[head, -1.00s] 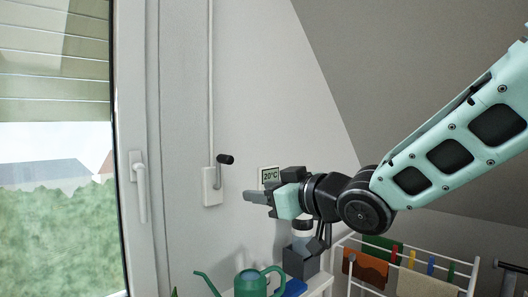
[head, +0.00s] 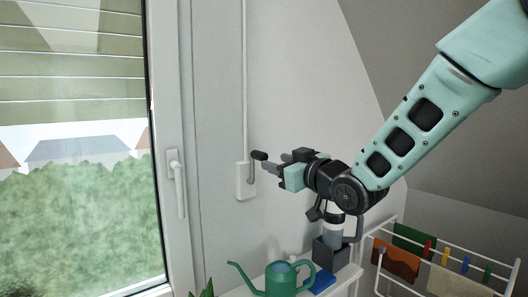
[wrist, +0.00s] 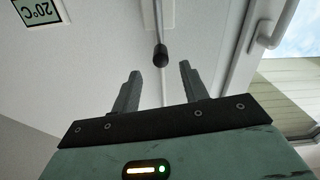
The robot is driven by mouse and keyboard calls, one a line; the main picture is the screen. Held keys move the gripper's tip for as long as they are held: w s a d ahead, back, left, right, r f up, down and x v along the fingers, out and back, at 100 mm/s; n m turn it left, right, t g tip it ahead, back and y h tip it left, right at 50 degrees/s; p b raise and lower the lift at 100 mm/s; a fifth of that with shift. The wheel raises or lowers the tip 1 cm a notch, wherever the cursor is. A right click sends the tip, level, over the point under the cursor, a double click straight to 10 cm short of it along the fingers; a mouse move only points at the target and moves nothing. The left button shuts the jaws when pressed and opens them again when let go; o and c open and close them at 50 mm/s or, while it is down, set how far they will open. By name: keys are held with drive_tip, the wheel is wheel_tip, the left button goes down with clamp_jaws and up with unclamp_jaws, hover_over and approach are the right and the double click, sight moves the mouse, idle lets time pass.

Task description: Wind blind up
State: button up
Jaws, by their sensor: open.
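The slatted green-beige blind (head: 70,99) covers the upper part of the window in the head view, and its lower edge hangs above the hedge outside. The crank has a black knob (head: 259,155) and a grey arm (head: 251,173) at a white wall box (head: 244,187), below a thin white rod (head: 244,80). My gripper (head: 277,165) is open just right of the crank, its fingers pointing left at it. In the wrist view the knob (wrist: 160,56) appears in line with the gap between the fingertips (wrist: 160,72). Whether it is between them in depth I cannot tell.
The window handle (head: 177,182) is left of the crank. A green watering can (head: 281,279) and a blue item (head: 322,282) stand on a white surface below my gripper. A drying rack (head: 450,262) is at right. A 20°C display (wrist: 38,11) shows in the wrist view.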

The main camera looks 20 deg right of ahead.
sight(265, 158)
drive_tip(key=p+x, duration=0.2)
drive_tip(key=x, duration=0.4)
drive_tip(key=shift+w+a, duration=0.1)
drive_tip(key=shift+w, duration=0.15)
clamp_jaws()
